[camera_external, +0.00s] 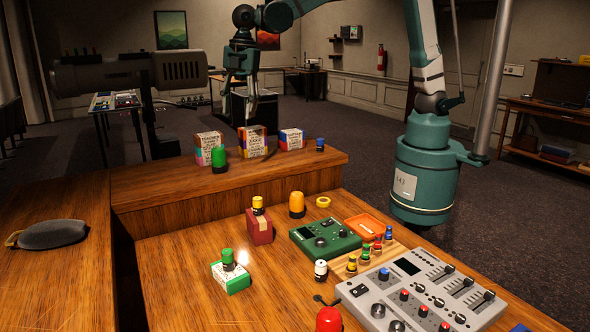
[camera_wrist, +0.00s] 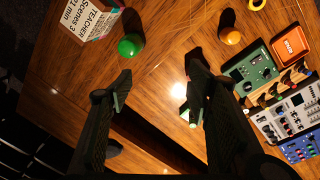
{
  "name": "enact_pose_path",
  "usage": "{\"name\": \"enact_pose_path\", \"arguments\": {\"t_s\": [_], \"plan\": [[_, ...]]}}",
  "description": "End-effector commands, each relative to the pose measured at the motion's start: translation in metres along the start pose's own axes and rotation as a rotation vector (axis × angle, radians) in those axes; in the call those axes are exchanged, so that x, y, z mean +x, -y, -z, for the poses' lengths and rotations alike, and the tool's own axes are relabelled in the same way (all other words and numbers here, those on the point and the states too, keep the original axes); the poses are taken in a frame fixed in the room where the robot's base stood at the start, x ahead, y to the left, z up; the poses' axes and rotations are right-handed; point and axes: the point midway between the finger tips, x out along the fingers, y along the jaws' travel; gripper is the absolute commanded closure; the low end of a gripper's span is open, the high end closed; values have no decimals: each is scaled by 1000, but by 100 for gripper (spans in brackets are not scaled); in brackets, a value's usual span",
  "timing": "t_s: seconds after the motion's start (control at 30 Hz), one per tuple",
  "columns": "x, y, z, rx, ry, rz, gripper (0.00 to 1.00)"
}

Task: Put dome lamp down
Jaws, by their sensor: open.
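Several dome-shaped lamps are in view. A green dome lamp (camera_external: 219,158) stands upright on the raised wooden shelf, in front of a card box. A yellow-orange dome lamp (camera_external: 297,204) stands upright on the lower desk, and a red dome (camera_external: 328,318) is cut by the bottom edge. My gripper (camera_external: 240,98) is open and empty, above and behind the shelf in the external view. In the wrist view my open gripper (camera_wrist: 158,94) has bare wood between its fingers. The green dome lamp (camera_wrist: 130,45) and orange dome lamp (camera_wrist: 230,36) are beyond the fingertips, apart from them.
Card boxes (camera_external: 252,141) line the shelf. The lower desk holds a green effects box (camera_external: 325,240), a grey mixer (camera_external: 420,295), an orange tray (camera_external: 364,228), a dark red box (camera_external: 259,228) and a green-white box (camera_external: 230,279). Bare wood lies at the desk's left.

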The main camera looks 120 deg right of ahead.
Motion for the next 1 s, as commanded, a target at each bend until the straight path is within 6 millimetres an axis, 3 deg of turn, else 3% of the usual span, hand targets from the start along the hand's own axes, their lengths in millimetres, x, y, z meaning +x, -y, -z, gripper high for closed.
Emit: {"name": "enact_pose_path", "arguments": {"t_s": [0.5, 1.0], "plan": [[-66, 95, -8, 171, -79, -84, 50], [-103, 186, -28, 338, -177, -141, 50]]}}
